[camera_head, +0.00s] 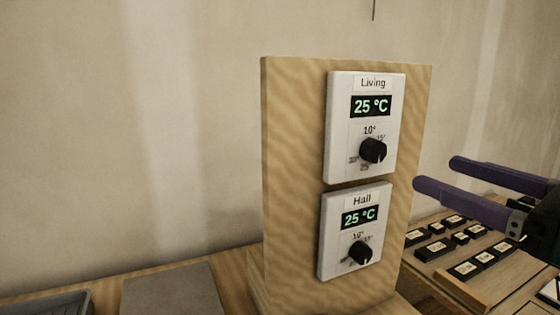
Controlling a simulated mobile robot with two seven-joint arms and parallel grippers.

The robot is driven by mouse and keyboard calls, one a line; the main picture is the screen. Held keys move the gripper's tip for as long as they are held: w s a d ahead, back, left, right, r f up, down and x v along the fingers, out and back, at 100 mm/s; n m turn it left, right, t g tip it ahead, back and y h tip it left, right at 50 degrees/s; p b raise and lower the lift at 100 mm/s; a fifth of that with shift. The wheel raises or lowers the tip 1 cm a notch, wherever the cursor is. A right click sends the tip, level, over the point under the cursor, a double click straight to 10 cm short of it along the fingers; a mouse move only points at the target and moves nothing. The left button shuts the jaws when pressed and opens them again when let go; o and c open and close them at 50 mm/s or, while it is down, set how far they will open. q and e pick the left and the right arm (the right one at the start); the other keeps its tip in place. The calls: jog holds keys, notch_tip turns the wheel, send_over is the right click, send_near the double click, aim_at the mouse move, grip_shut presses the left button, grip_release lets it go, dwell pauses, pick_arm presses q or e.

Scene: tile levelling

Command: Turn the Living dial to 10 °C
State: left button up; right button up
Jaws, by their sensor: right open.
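The Living thermostat (340,125) is a white plate on the upper part of an upright wooden board. Its display (371,106) reads 25 °C. The black Living dial (373,151) sits below the display, with small degree marks around it, 10° at the top. My right gripper (432,175) is at the right, its two purple fingers apart and pointing left toward the board. It is open and empty, and does not touch the dial. My left gripper is out of view.
The Hall thermostat (331,237) is below on the same wooden board (290,180), reading 25 °C with its own black dial (361,252). Several dark labelled blocks (466,270) lie at the right behind my gripper. A grey tray (45,304) and a grey flat sheet (170,291) are at lower left.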

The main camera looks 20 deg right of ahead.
aim_at(380, 153)
jog(key=w, duration=0.2)
jog(key=w+p, duration=0.1)
jog(key=w, duration=0.2)
jog(key=w+a, duration=0.1)
jog(key=w, duration=0.1)
jog(key=shift+w+a+r+p, duration=0.1)
jog(key=shift+w+r+p, duration=0.05)
jog(key=shift+w+p, duration=0.15)
jog(key=shift+w+a, duration=0.15)
jog(key=shift+w, duration=0.6)
jog(key=shift+c, duration=0.3)
grip_shut()
